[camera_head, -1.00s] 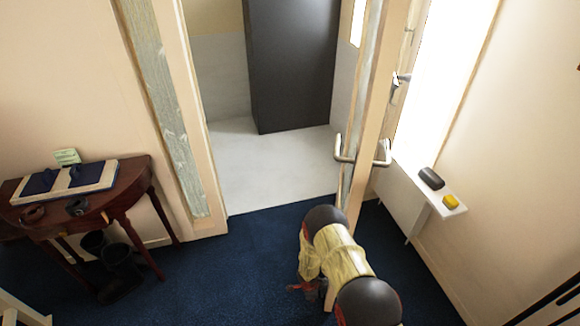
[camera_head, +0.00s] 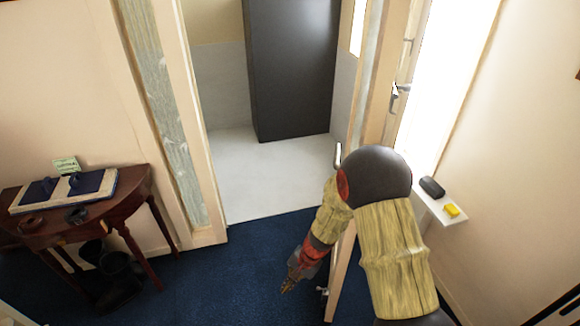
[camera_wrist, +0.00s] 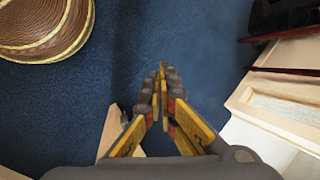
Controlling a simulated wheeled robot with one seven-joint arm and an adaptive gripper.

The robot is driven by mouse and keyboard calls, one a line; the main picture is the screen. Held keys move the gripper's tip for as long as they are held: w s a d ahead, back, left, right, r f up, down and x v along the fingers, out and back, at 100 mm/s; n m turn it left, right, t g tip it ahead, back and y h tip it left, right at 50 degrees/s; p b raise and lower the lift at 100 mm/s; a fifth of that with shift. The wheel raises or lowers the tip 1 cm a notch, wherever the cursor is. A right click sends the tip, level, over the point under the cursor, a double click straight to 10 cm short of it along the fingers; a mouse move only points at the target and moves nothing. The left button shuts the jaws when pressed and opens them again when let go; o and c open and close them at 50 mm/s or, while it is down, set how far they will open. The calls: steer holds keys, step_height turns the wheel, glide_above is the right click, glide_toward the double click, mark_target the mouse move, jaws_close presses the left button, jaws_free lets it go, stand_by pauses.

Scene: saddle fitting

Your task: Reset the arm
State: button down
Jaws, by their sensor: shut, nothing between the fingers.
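My gripper (camera_head: 289,284) hangs low over the blue carpet, left of the open door (camera_head: 345,262), at the end of my bent arm. In the wrist view my gripper (camera_wrist: 163,75) has its yellow-edged fingers shut together with nothing between them. Below the tips there is only blue carpet (camera_wrist: 150,30). My forearm hides part of the door and most of its handle (camera_head: 338,155).
A dark red table (camera_head: 130,190) with a board on it stands at the left, black boots (camera_head: 118,265) under it. The doorway to a pale floor (camera_head: 265,175) is open. A white shelf (camera_head: 440,209) juts from the right wall. A woven round thing (camera_wrist: 45,30) lies on the carpet.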

steer(key=s+d+r+n+t+h, duration=0.1)
steer(key=s+d+r, duration=0.5)
steer(key=r, duration=0.8)
steer(key=s+d+r+n+t+h, duration=0.2)
steer(key=s+d+r, duration=0.5)
steer(key=r, duration=0.7)
steer(key=s+d+r+n+t+h, duration=0.1)
steer(key=s+d+r+n+t, duration=0.2)
steer(key=r, duration=1.1)
steer(key=s+d, duration=0.3)
steer(key=s, duration=0.2)
steer(key=shift+d+t, duration=0.25)
steer(key=shift+t, duration=0.15)
